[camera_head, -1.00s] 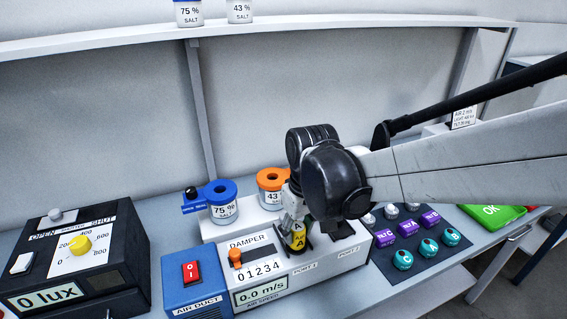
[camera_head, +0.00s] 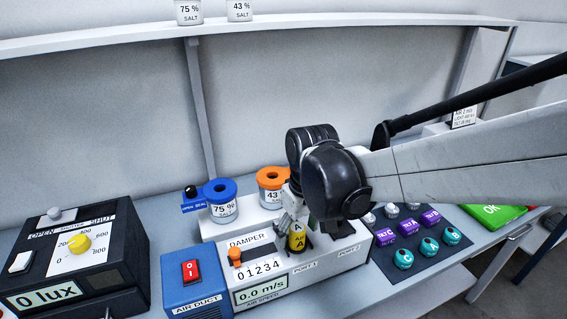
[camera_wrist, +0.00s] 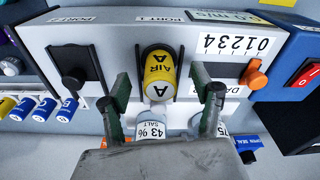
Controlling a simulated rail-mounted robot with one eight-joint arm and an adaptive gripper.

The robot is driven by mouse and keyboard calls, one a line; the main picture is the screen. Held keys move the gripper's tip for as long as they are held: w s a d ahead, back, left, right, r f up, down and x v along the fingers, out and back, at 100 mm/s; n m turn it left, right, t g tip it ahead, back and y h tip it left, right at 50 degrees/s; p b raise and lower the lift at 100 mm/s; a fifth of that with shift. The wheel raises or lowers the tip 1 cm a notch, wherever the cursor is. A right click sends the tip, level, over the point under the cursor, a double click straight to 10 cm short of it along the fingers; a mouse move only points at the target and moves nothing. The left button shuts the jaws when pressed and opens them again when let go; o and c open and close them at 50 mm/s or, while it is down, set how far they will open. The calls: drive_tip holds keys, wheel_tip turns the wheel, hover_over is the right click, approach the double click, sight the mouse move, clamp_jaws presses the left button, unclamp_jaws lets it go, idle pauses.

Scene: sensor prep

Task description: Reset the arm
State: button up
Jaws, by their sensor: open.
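My gripper (camera_wrist: 163,108) is open in the wrist view, its two fingers spread to either side of the yellow sensor marked AIR A (camera_wrist: 160,75). The fingers appear apart from the sensor, with a gap on both sides. The sensor sits at port 1 on the front of the white air-speed box (camera_wrist: 110,32). In the head view the yellow sensor (camera_head: 297,238) shows just below my gripper (camera_head: 305,222), whose fingertips are partly hidden by my dark wrist. My arm reaches in from the right.
Blue-topped 75 % (camera_head: 222,204) and orange-topped 43 % (camera_head: 271,190) salt jars stand behind the box. The black light box (camera_head: 120,255) is at left. Teal and purple sensors lie on a dark mat (camera_head: 447,252) at right, by a green OK panel (camera_head: 490,214). A shelf (camera_head: 300,32) runs above.

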drive_tip(key=shift+r, duration=0.1)
idle(0.5)
drive_tip(key=shift+r+p, duration=2.85)
drive_tip(key=shift+r, duration=1.1)
drive_tip(key=shift+d, duration=0.1)
drive_tip(key=s+d+f+m+t+b, duration=0.1)
drive_tip(key=s+d+m+t+b, duration=0.5)
drive_tip(key=s+d, duration=0.5)
drive_tip(key=d+b, duration=0.1)
drive_tip(key=d, duration=0.1)
drive_tip(key=shift+d+f+h, duration=0.2)
drive_tip(key=shift+d+h, duration=0.1)
